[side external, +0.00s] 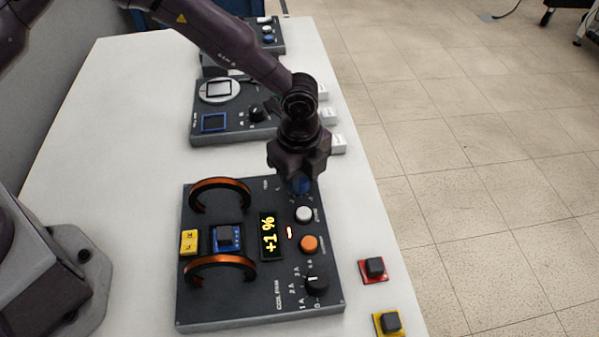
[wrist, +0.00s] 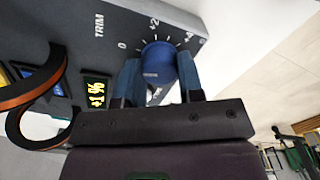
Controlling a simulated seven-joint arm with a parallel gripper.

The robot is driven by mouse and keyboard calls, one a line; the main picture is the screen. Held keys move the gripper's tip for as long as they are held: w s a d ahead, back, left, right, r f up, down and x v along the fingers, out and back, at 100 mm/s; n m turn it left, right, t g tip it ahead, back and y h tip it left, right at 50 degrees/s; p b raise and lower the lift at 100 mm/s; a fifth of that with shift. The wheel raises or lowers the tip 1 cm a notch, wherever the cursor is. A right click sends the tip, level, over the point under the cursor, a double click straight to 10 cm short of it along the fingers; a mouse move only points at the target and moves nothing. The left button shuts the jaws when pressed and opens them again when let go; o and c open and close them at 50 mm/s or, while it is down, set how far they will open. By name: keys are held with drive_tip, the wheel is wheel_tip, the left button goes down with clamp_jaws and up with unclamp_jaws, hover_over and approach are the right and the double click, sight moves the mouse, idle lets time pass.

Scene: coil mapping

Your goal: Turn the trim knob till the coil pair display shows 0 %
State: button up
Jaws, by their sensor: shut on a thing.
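The coil pair unit (side external: 200,306) is a dark box on the white table. Its display (side external: 268,236) reads +1 % in yellow, and the same reading shows on the display in the wrist view (wrist: 96,92). The blue trim knob (wrist: 158,62) sits on the panel beside a scale marked 0, +2 and +4. My gripper (wrist: 160,78) is shut on the trim knob, one finger on each side. In the side view my gripper (side external: 300,172) comes down from above and mostly hides the knob. The knob's pointer is not clear to me.
Two copper coils (side external: 220,262) stand on the unit's left part. A white button (side external: 304,214), an orange button (side external: 309,243) and a black current knob (side external: 317,284) lie near my gripper. Red (side external: 374,268) and yellow (side external: 390,322) blocks with dark tops are at the table's right edge.

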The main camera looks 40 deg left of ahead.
sight(301, 178)
drive_tip(key=n, duration=0.4)
drive_tip(key=shift+d+n, duration=0.1)
drive_tip(key=shift+n, duration=2.1)
drive_tip(key=o, duration=0.9)
drive_tip(key=shift+r, duration=0.1)
wheel_tip(301, 178, up, 13)
drive_tip(key=shift+f, duration=0.1)
drive_tip(key=shift+n, duration=0.3)
